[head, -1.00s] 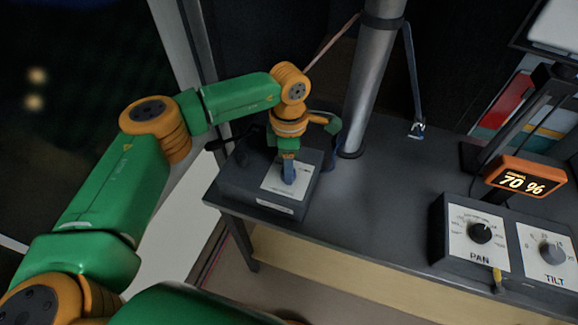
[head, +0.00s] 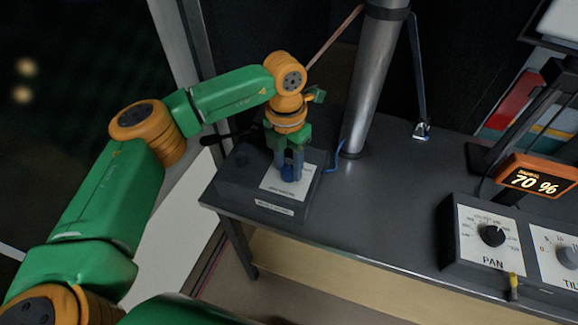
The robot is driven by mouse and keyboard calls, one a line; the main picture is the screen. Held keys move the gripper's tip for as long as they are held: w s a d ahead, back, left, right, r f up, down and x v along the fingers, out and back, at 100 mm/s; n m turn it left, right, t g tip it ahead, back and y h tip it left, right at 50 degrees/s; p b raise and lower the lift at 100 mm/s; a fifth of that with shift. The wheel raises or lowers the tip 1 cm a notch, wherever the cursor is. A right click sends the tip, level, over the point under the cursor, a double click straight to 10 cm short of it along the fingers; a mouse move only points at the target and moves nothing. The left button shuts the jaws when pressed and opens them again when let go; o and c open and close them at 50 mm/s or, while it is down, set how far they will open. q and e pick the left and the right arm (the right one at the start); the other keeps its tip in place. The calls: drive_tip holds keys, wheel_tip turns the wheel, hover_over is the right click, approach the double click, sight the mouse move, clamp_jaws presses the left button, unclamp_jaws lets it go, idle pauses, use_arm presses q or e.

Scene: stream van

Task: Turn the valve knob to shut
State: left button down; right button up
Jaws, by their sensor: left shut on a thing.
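The valve knob (head: 287,173) is a small blue knob on a white label plate (head: 278,191) on top of a dark box. The box (head: 235,189) sits at the left end of the grey bench. My left gripper (head: 290,172) points down from above and is shut on the knob, with its fingers on either side of it. The fingers hide part of the knob, and the marks on the plate are too small to read. My right gripper does not show.
A metal pole (head: 372,85) stands behind the box to its right. A pan dial box (head: 485,240) and an orange display (head: 537,177) reading 70 % are at the right. The bench (head: 385,200) between is clear.

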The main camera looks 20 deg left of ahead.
sight(287, 169)
use_arm(q)
drive_tip(key=n+b, duration=0.1)
drive_tip(key=n, duration=0.4)
drive_tip(key=shift+n, duration=0.3)
drive_tip(key=shift+b, duration=0.3)
drive_tip(key=shift+c, duration=2.1)
unclamp_jaws()
drive_tip(key=r, duration=0.7)
drive_tip(key=shift+a+r+b, duration=0.1)
drive_tip(key=shift+a+b, duration=0.1)
drive_tip(key=shift+b, duration=0.2)
